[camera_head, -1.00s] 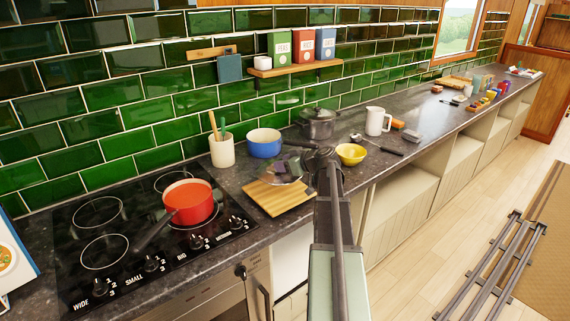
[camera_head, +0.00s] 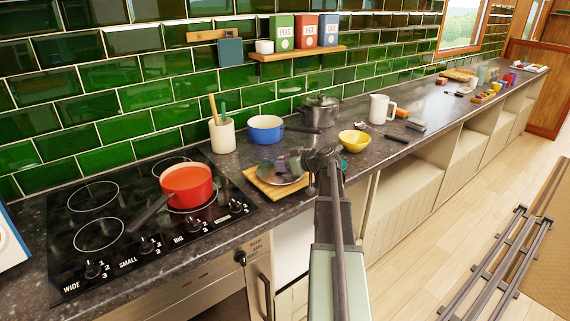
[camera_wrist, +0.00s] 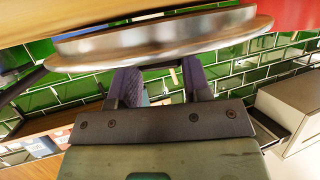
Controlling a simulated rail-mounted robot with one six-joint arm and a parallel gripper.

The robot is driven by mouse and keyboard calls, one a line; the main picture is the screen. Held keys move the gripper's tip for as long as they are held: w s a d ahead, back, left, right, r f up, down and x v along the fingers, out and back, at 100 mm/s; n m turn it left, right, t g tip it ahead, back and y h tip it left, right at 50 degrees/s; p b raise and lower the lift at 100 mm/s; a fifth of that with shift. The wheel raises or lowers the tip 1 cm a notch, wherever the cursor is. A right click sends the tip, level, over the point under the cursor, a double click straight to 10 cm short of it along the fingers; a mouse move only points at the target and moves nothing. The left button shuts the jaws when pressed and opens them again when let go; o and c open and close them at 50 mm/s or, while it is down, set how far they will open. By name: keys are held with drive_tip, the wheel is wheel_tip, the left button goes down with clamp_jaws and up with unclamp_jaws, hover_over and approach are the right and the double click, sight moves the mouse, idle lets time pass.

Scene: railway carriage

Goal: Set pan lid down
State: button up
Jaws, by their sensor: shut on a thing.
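The pan lid (camera_head: 281,177) is a round, shiny disc with a metal rim, level or nearly so, over the wooden board (camera_head: 256,184) on the counter. My gripper (camera_head: 296,165) is shut on the lid from the right, with its purple-padded fingers at the lid's upper side; the grip point itself is mostly hidden by my wrist. In the wrist view, the lid (camera_wrist: 165,38) fills the top edge-on, past my fingertips (camera_wrist: 163,78). The board (camera_wrist: 110,12) lies beyond it, very near; I cannot tell whether they touch.
A red pan (camera_head: 187,188) stands on the hob, left of the board. A blue pan (camera_head: 265,134), utensil pot (camera_head: 222,136), yellow bowl (camera_head: 354,142), grey lidded pot (camera_head: 320,112) and white jug (camera_head: 379,108) stand behind and right. The counter's front edge is close.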

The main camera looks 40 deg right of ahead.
drive_tip(key=shift+f+b, duration=0.25)
drive_tip(key=shift+b, duration=0.05)
drive_tip(key=o, duration=1.1)
drive_tip(key=p+v, duration=0.4)
drive_tip(key=v, duration=0.6)
drive_tip(key=shift+s+d+r, duration=0.1)
drive_tip(key=shift+s+r, duration=0.15)
drive_tip(key=shift+s, duration=0.05)
clamp_jaws()
